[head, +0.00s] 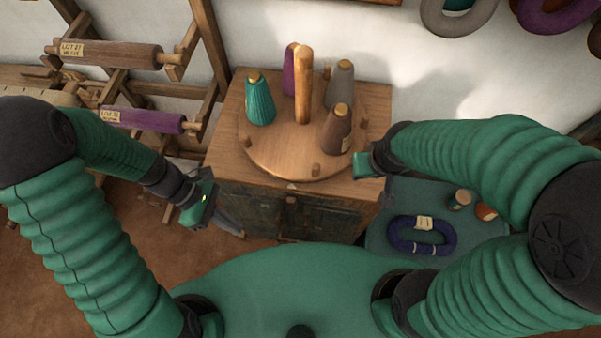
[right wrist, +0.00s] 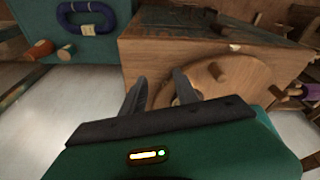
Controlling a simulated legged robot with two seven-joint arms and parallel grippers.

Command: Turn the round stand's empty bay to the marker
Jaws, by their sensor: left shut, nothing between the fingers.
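The round wooden stand (head: 280,160) sits on a wooden cabinet and has a tall central post (head: 303,85). Teal (head: 260,102), purple (head: 289,75), grey (head: 340,88) and brown (head: 337,130) cones stand around the post. The bare front-left part is the empty bay. A short peg (head: 316,169) stands at the front rim; a peg also shows in the right wrist view (right wrist: 217,72). A small pale marker (head: 291,187) is at the cabinet's front edge. My right gripper (right wrist: 160,75) is open at the stand's right edge. My left gripper (head: 238,232) is shut and empty, left of the cabinet front.
A green tray (head: 380,235) at the right holds a dark blue yarn skein (head: 422,235) and small spools (head: 461,199). A wooden rack with a brown roller (head: 115,55) and a purple roller (head: 150,121) stands at the left. Yarn rings hang on the back wall.

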